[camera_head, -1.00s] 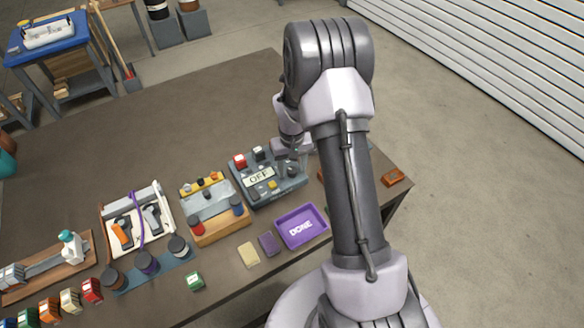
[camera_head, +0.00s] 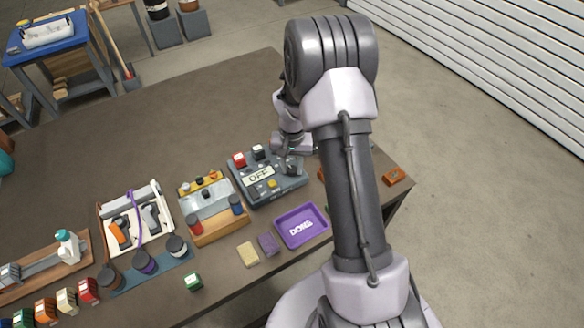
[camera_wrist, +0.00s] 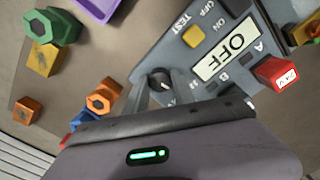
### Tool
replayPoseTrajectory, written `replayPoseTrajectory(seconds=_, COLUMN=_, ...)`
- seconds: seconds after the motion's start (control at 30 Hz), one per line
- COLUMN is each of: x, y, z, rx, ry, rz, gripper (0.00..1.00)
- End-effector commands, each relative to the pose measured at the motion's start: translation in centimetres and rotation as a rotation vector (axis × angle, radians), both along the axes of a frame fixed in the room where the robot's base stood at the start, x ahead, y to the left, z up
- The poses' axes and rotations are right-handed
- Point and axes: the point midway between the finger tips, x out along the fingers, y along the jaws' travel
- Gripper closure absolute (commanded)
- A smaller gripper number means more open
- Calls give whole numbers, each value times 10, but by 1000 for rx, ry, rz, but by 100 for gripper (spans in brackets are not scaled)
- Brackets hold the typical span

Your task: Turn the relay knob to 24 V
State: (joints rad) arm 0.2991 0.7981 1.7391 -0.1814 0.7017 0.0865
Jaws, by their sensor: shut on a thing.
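The relay panel (camera_head: 262,195) is a dark grey-blue box on the table, with a white display reading OFF (camera_wrist: 224,58). A dark round knob with a white mark (camera_wrist: 160,77) sits near the panel's edge in the wrist view. My gripper (camera_wrist: 162,88) is shut on this knob, with one finger on each side. The knob's scale is partly hidden by the fingers, so I cannot read its setting. A red block labelled 24 V (camera_wrist: 277,73) stands on the panel near the letter A. A yellow button (camera_wrist: 194,36) is beside TEST.
A purple DONE tray (camera_head: 301,240) lies in front of the panel. The table behind the panel is clear.

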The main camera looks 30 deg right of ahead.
Motion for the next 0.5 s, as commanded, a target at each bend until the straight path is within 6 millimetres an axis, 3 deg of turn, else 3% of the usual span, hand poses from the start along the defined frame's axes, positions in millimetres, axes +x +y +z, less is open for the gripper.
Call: replayPoseTrajectory(seconds=0.5, x=0, y=0, z=-2, rx=0, ry=0, rz=-461, gripper=100)
